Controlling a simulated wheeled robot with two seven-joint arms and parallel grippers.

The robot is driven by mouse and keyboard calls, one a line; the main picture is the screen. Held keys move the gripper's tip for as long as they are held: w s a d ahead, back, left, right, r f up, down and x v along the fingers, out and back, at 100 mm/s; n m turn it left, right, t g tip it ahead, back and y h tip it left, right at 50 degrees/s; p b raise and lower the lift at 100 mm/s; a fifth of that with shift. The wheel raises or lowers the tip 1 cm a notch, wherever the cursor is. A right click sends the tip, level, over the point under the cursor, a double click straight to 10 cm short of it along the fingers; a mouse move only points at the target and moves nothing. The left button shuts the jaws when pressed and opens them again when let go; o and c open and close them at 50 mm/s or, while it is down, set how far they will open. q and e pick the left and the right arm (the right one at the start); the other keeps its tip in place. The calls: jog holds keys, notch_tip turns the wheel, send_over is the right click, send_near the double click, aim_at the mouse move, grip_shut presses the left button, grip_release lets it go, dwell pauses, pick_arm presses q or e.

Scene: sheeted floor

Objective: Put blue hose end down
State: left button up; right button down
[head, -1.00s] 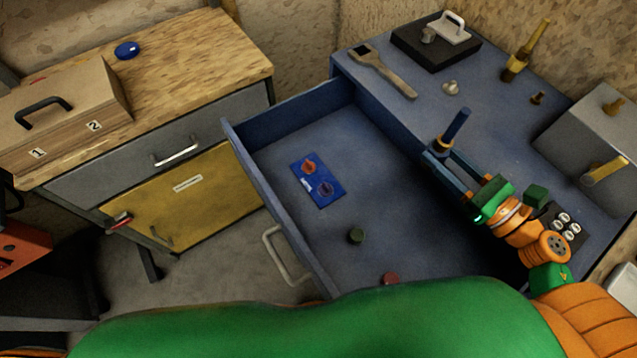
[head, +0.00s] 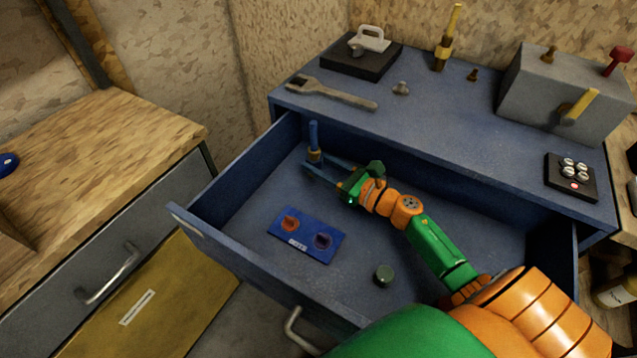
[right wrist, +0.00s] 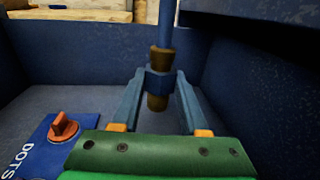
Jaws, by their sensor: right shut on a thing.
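The blue hose end (head: 314,140) is a blue rod with a brass fitting, upright. It also shows in the right wrist view (right wrist: 159,62). My right gripper (head: 320,166) is shut on it at the fitting, with the fingers (right wrist: 157,90) on either side. It is inside the open blue drawer (head: 345,285), near the back left corner. I cannot tell whether its lower end touches the drawer floor. My left gripper is not in view.
A blue plate (head: 307,249) with an orange knob and a dark knob lies in the drawer. The cabinet top (head: 430,105) holds a wrench (head: 332,93), a yellow hose end (head: 448,38) and a grey box (head: 568,85).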

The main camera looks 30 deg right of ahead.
jog(key=shift+w+f, duration=0.3)
jog(key=shift+f, duration=0.2)
notch_tip(320, 180, down, 3)
jog(key=b, duration=0.3)
jog(key=shift+f, duration=0.1)
jog(key=shift+a+r, duration=0.1)
jog(key=shift+r, duration=0.1)
jog(key=shift+f, duration=0.15)
jog(key=shift+c, duration=2.2)
grip_release()
jog(key=shift+r+p, duration=0.3)
jog(key=v, duration=0.7)
jog(key=shift+s+f, duration=0.1)
jog(key=shift+s, duration=0.15)
